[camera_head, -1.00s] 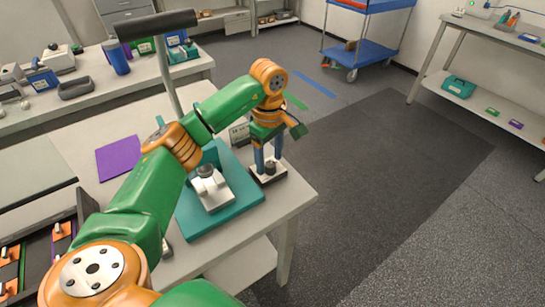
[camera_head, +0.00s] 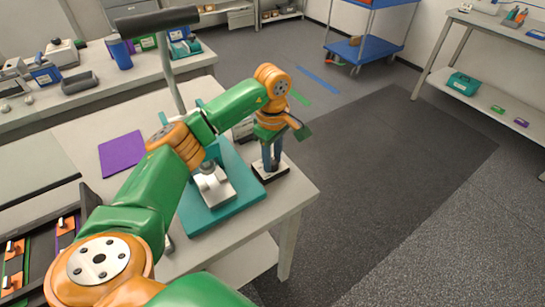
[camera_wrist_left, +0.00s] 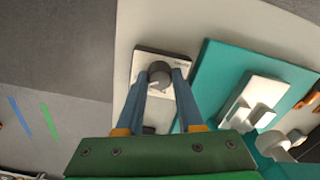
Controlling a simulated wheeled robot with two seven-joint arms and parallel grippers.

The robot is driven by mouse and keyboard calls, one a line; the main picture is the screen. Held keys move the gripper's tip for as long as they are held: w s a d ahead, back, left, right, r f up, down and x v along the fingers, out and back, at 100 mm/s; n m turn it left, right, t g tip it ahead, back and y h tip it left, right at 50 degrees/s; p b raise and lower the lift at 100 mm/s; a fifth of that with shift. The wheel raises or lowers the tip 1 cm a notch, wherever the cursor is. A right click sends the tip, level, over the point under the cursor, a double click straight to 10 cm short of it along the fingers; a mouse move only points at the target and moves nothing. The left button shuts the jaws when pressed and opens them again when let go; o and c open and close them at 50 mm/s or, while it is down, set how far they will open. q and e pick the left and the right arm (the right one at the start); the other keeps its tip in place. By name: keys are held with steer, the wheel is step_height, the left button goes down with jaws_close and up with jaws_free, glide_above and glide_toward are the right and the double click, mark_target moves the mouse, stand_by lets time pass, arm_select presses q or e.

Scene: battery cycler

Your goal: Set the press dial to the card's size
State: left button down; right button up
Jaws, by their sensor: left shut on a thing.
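The press dial has a dark round knob (camera_wrist_left: 159,72) on a small light plate with a dark edge (camera_wrist_left: 145,63). In the head view the dial's plate (camera_head: 284,168) sits at the table's right end, beside the teal press (camera_head: 245,196). My left gripper (camera_head: 269,165) points down with its blue fingers shut on the knob, one finger each side in the left wrist view (camera_wrist_left: 162,77). The dial's marks are too small to read. A small pale card (camera_head: 243,131) stands behind my arm, partly hidden; its print is not readable. My right gripper is out of view.
The press base also shows in the left wrist view (camera_wrist_left: 211,75), close to the fingers. A purple mat (camera_head: 121,153) lies on the white table. A dark tray (camera_head: 40,255) with several coloured pieces is at the lower left. Open floor lies right of the table.

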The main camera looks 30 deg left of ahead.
arm_select(q)
steer(key=n, duration=0.5)
steer(key=shift+n+p, duration=0.3)
steer(key=shift+p, duration=0.1)
steer(key=n, duration=0.6)
steer(key=shift+p, duration=0.3)
steer(key=n, duration=0.5)
steer(key=shift+n+p, duration=0.35)
steer(key=shift+n, duration=0.05)
steer(key=n, duration=0.5)
steer(key=shift+n+p, duration=0.3)
steer(key=shift+p, duration=0.1)
steer(key=c, duration=0.5)
jaws_free()
steer(key=shift+c, duration=0.2)
